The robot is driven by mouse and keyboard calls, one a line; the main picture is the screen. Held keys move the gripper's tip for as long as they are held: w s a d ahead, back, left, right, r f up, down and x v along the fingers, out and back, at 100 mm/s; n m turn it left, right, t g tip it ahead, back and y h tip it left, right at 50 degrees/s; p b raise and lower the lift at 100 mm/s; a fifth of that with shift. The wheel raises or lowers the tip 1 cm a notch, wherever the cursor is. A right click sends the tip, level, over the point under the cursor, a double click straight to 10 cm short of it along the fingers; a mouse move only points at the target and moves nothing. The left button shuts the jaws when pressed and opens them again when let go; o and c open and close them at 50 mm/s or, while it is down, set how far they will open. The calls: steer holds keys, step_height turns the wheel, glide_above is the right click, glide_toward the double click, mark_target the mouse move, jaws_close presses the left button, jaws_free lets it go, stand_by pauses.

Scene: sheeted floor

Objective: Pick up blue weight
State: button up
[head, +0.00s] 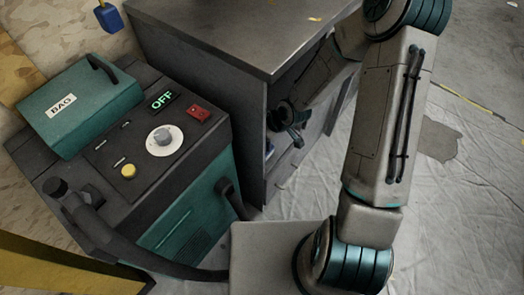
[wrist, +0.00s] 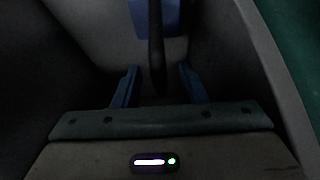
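In the wrist view, a blue block (wrist: 157,17) with a dark upright handle (wrist: 157,62) shows at the top centre and appears to be the blue weight. My gripper (wrist: 158,72) is open, one finger on each side of the handle, with gaps on both sides. In the head view, my gripper (head: 296,136) is inside the dark open-sided cabinet (head: 205,40). A small bluish patch (head: 269,149) shows beside it, mostly hidden.
A green and black machine (head: 180,215) with an OFF display, knob and yellow button stands left of the cabinet. A green box marked BAG (head: 80,105) sits on it. Cabinet walls close around my gripper in the wrist view. Sheeted floor (head: 460,190) is open at the right.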

steer(key=shift+x, duration=1.1)
jaws_close()
steer(key=shift+r, duration=0.15)
stand_by(0.4)
